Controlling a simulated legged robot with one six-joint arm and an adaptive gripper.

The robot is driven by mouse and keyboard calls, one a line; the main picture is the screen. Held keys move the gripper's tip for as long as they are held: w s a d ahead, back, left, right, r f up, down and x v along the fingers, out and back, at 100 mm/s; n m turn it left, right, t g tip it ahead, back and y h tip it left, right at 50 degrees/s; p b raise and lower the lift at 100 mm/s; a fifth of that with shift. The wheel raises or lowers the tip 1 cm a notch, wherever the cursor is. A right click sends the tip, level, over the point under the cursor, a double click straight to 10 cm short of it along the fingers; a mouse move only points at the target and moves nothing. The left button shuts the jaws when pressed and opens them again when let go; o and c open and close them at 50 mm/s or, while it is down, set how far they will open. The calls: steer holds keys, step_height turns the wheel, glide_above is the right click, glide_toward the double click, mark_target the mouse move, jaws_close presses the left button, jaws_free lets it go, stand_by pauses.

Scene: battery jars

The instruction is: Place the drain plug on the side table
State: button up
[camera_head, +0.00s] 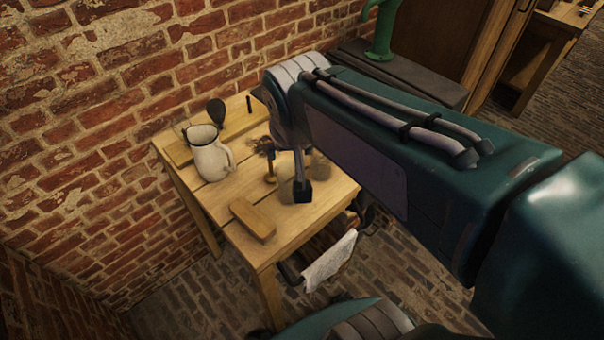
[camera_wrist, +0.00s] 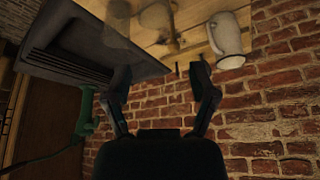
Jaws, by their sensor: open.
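My gripper (camera_wrist: 160,72) is open in the wrist view, its two dark fingers well apart with nothing between them. The wooden side table (camera_head: 222,216) stands against the brick wall in the head view; part of its top (camera_wrist: 190,42) shows in the wrist view. My arm reaches over its right side and hides part of it. A dark block on a thin stem shows below my arm's end, and I cannot tell whether it is part of my gripper. I cannot make out the drain plug with certainty in either view.
A white jug (camera_head: 211,158), a wooden block (camera_head: 253,220) and a small brush-like item (camera_head: 270,172) stand on the table. A white cloth (camera_head: 329,263) hangs at its front. A grey stone sink (camera_wrist: 95,45) and a green pump (camera_head: 383,32) are beyond my arm.

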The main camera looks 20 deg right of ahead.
steer(key=s+n+y, duration=0.1)
steer(key=s+n, duration=0.1)
steer(key=s, duration=0.6)
steer(key=shift+s+a+f+n+t, duration=0.2)
steer(key=shift+s+f+n+t, duration=0.1)
steer(key=shift+f, duration=0.15)
